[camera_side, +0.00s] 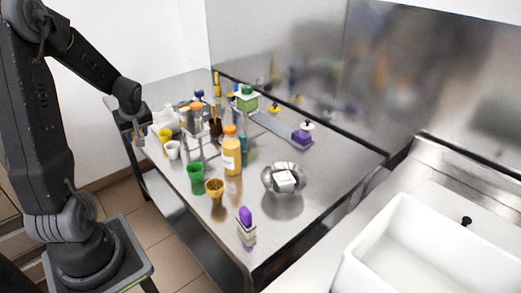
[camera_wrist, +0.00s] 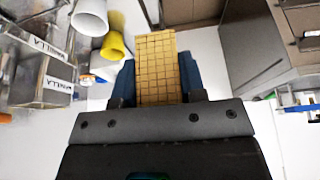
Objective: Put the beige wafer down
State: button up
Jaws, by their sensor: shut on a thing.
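The beige wafer (camera_wrist: 157,67) is a flat rectangle with a grid pattern, seen large in the wrist view. My gripper (camera_wrist: 158,82) is shut on it, with a dark blue finger at each side. In the side view my gripper (camera_side: 132,122) is at the far left end of the steel table, by a dark surface.
A yellow cup (camera_side: 165,134) and a white cup (camera_side: 173,150) stand near my gripper. A green cup (camera_side: 195,178), an orange-capped bottle (camera_side: 232,155) and a metal bowl (camera_side: 270,180) stand further right. Labelled metal containers (camera_wrist: 45,80) show left in the wrist view.

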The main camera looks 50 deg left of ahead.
notch_tip(320, 180, up, 9)
jog(key=w+d+r+m+t, duration=0.15)
jog(key=w+m, duration=0.25)
jog(key=w, duration=0.9)
jog(key=w+d+m+t, duration=0.1)
jog(key=w+d+m, duration=0.15)
jog(key=w, duration=1.15)
jog(key=w+d+m+h, duration=0.2)
jog(key=w+d+m, duration=0.3)
jog(key=w+d, duration=0.4)
jog(key=w+d+f+m+t, duration=0.1)
jog(key=w+d+f+m, duration=0.1)
jog(key=w+d, duration=0.4)
jog(key=shift+n+h, duration=0.25)
jog(key=shift+h, duration=0.05)
jog(key=f, duration=1.7)
jog(key=shift+s+a+f, duration=0.1)
jog(key=shift+s+a, duration=0.1)
jog(key=shift+s, duration=0.05)
jog(key=shift+t, duration=0.25)
jog(key=shift+f, duration=2.15)
jog(key=shift+f, duration=0.1)
